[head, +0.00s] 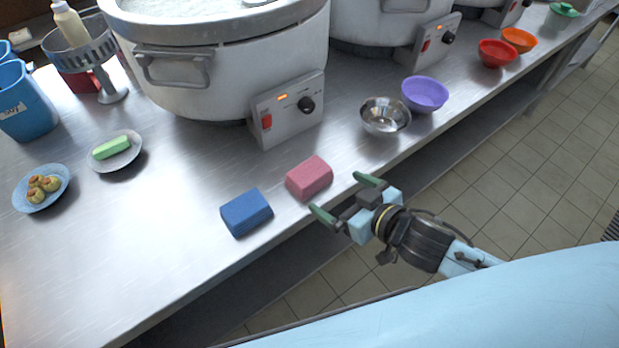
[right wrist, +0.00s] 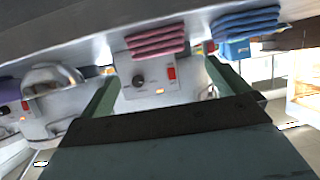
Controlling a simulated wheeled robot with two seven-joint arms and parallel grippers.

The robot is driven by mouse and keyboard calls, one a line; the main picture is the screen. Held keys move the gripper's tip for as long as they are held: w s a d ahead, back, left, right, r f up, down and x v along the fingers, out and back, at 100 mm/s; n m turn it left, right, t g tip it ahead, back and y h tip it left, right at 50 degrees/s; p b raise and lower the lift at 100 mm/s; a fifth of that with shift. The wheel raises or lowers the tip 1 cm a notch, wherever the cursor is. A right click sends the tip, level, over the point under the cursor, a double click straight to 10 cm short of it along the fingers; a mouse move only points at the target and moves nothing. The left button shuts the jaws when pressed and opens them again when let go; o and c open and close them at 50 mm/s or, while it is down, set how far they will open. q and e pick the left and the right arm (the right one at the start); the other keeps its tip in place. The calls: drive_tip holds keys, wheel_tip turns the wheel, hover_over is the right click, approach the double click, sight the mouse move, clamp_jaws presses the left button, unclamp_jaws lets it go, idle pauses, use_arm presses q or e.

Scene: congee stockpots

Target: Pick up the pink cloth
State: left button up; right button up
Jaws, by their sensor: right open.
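The pink cloth (head: 309,178) is a folded block lying on the steel counter near its front edge. It also shows in the right wrist view (right wrist: 155,42), top centre, looking like a stack of folds. My right gripper (head: 340,197) is open and empty, just off the counter's front edge, to the right of the pink cloth and apart from it. In the right wrist view the pink cloth appears beyond and between the two green fingers (right wrist: 165,85). My left gripper is not in view.
A blue cloth (head: 246,212) lies left of the pink cloth. A steel bowl (head: 385,116) and a purple bowl (head: 425,94) stand to the right. A large white stockpot (head: 225,70) with a control box (head: 289,107) stands behind. The counter's left front (head: 110,250) is bare.

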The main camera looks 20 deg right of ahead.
sight(317, 180)
drive_tip(key=b+x, duration=0.1)
drive_tip(key=x, duration=0.6)
drive_tip(key=shift+w+a, duration=0.15)
drive_tip(key=shift+w, duration=0.2)
drive_tip(key=b+x, duration=0.1)
drive_tip(key=x, duration=0.4)
drive_tip(key=shift+w+f, duration=0.1)
drive_tip(key=shift+f, duration=0.05)
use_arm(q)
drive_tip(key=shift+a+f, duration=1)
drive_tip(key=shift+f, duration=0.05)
use_arm(e)
drive_tip(key=c, duration=0.7)
